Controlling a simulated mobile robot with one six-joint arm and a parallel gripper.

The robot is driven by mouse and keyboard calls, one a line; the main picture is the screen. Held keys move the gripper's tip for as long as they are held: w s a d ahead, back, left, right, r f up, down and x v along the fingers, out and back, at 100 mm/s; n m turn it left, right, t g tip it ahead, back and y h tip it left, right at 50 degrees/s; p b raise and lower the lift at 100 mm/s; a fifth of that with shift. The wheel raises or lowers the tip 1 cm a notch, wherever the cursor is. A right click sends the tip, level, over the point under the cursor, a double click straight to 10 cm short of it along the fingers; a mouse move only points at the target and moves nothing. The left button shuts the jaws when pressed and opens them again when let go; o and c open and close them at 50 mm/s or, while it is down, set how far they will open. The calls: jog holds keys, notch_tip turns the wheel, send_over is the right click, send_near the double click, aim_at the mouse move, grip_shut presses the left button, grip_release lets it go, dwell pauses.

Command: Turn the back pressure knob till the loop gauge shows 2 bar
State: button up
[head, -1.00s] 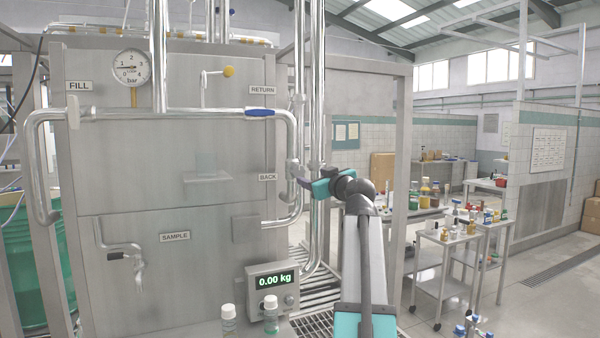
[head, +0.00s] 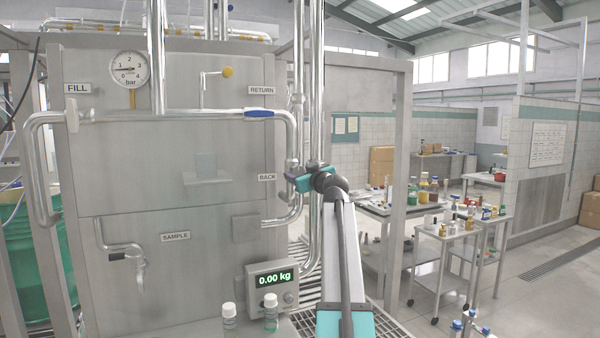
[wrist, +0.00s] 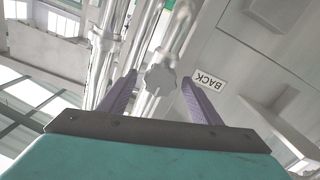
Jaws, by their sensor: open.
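The back pressure knob (wrist: 160,78) is a grey lobed knob on the pipework beside the BACK label (wrist: 208,80). In the wrist view it appears between the two purple fingertips of my gripper (wrist: 158,75), with space on both sides; I cannot tell how deep it sits between them. In the head view my open gripper (head: 296,176) is at the pipes just right of the BACK label (head: 267,177), and the knob is hard to make out there. The round white loop gauge (head: 129,69) is at upper left, its needle pointing left, around 1 bar.
Vertical steel pipes (head: 316,90) stand right beside my gripper. A scale display (head: 272,279) and small bottles (head: 230,316) stand below. Trolleys (head: 447,240) with bottles are at right.

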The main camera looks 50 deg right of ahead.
jog(key=c, duration=0.9)
jog(key=shift+d, duration=0.35)
jog(key=shift+c, duration=0.7)
jog(key=shift+a, duration=0.3)
